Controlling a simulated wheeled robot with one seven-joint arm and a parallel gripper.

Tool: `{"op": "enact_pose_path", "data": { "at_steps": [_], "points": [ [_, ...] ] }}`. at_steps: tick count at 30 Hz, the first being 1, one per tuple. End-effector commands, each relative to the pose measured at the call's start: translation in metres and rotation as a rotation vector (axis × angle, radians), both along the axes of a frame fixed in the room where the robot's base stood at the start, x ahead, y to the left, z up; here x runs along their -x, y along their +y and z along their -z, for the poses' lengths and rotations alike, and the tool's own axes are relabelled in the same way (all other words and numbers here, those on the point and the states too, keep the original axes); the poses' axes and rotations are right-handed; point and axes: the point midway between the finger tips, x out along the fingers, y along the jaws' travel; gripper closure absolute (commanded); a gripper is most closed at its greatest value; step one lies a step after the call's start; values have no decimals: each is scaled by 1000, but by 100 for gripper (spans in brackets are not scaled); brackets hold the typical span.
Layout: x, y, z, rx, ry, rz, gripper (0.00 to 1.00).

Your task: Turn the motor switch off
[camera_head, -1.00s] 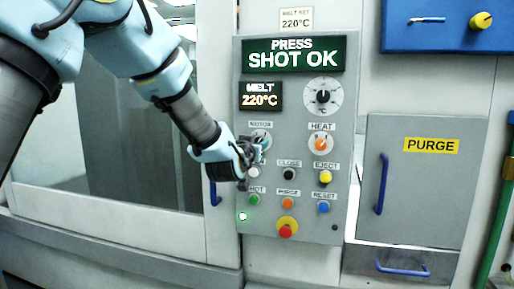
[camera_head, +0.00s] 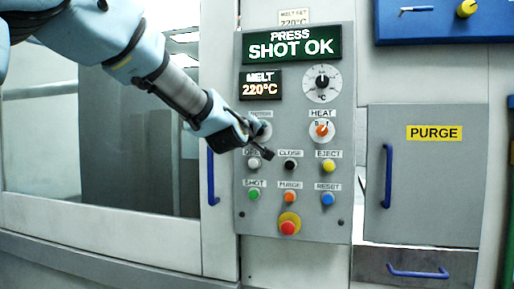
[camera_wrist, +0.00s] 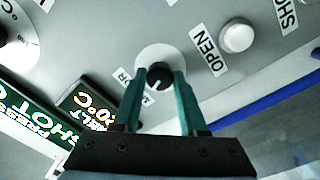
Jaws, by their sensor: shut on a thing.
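The motor switch (camera_wrist: 159,73) is a dark round knob with a white mark, on a pale disc in the wrist view. Its label is partly covered by my finger. In the head view, its pale disc (camera_head: 265,128) shows at the panel's left, below the melt display, partly hidden by my gripper (camera_head: 262,147). In the wrist view my gripper (camera_wrist: 160,84) has its two green fingers on either side of the knob, shut on it.
The panel (camera_head: 340,190) also carries the heat knob (camera_head: 321,130), several push buttons and a red stop button (camera_head: 288,227) low down. A blue door handle (camera_head: 211,175) stands left of the panel. The display (camera_head: 291,45) reads "PRESS SHOT OK".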

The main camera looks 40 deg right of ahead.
Motion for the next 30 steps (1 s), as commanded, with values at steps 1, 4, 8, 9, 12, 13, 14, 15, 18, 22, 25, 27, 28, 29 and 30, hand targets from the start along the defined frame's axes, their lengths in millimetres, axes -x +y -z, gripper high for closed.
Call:
{"op": "enact_pose_path", "data": {
  "at_steps": [1,4,8,9,12,13,14,15,18,22,25,27,28,29,30],
  "points": [
    [0,0,6,22,32,0,100],
    [0,0,5,61,93,-1,100],
    [0,0,4,103,160,-1,100],
    [0,0,4,113,176,0,100],
    [0,0,3,135,211,0,100],
    [0,0,3,140,219,0,100],
    [0,0,3,145,227,0,100],
    [0,0,2,151,236,0,100],
    [0,0,1,160,250,0,100],
    [0,0,1,166,261,0,100],
    [0,0,0,168,263,0,100],
    [0,0,0,168,263,0,100],
    [0,0,0,168,263,0,100],
    [0,0,0,168,263,0,100],
    [0,0,0,168,263,0,100]
  ]
}}
